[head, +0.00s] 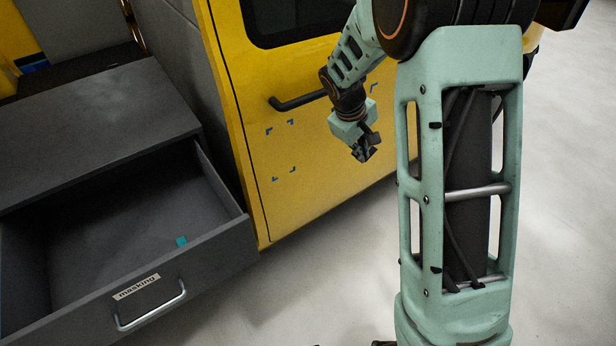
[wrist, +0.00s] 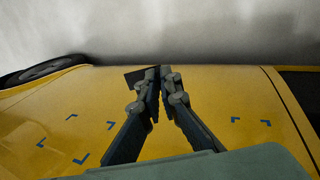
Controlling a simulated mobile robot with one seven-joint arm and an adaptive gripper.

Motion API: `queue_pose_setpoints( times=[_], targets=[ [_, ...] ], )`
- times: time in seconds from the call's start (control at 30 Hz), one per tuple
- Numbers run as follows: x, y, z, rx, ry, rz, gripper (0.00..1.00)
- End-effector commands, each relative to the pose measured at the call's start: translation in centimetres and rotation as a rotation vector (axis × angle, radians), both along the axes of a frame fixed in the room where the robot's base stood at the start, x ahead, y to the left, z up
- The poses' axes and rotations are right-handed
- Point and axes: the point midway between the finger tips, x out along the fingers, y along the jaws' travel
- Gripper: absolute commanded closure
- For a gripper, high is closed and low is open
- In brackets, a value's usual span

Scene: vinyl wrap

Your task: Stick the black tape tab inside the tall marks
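My gripper (head: 366,152) hangs in front of the yellow door's lower part, right of a set of blue corner marks (head: 282,150). That set looks taller than wide, seen at a slant. Another blue mark (head: 374,87) shows above the gripper; my arm hides that area partly. In the wrist view the fingertips (wrist: 155,74) meet, with a flat black tab (wrist: 134,77) sticking out to their left, apparently held. Blue marks show on both sides there: a group (wrist: 81,160) at left and a pair (wrist: 235,119) at right. The tab seems apart from the marks.
A grey cabinet has an open drawer (head: 150,290) labelled "masking", with a small teal piece (head: 181,241) inside. A black door handle (head: 298,101) sticks out above the marks. A wheel (wrist: 45,70) shows in the wrist view. Pale floor (head: 330,280) lies clear below the door.

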Motion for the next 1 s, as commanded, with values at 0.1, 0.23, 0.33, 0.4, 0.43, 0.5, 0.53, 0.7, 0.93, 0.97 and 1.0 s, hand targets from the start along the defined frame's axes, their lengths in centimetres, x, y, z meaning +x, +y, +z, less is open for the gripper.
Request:
queue_pose_setpoints(
  times=[0.1, 0.23, 0.33, 0.4, 0.43, 0.5, 0.53, 0.7, 0.93, 0.97, 1.0],
  targets=[
    [0.6, 0.6, -1.4, -0.043, -0.036, 0.098, 1.00],
    [1.2, 0.9, -2.5, -0.079, -0.076, 0.189, 1.00],
    [1.6, 1.1, -3.2, -0.104, -0.109, 0.254, 1.00],
    [1.8, 1.4, -3.5, -0.120, -0.133, 0.297, 1.00],
    [1.9, 1.4, -3.8, -0.126, -0.142, 0.316, 1.00],
    [2.2, 1.6, -4.0, -0.145, -0.170, 0.358, 1.00],
    [2.3, 1.7, -4.3, -0.147, -0.180, 0.376, 1.00],
    [2.7, 2.2, -5.0, -0.172, -0.242, 0.464, 1.00],
    [3.1, 2.7, -5.9, -0.201, -0.326, 0.573, 1.00],
    [3.2, 2.8, -6.1, -0.205, -0.342, 0.592, 1.00],
    [3.3, 3.0, -6.2, -0.213, -0.363, 0.617, 1.00]
  ],
)
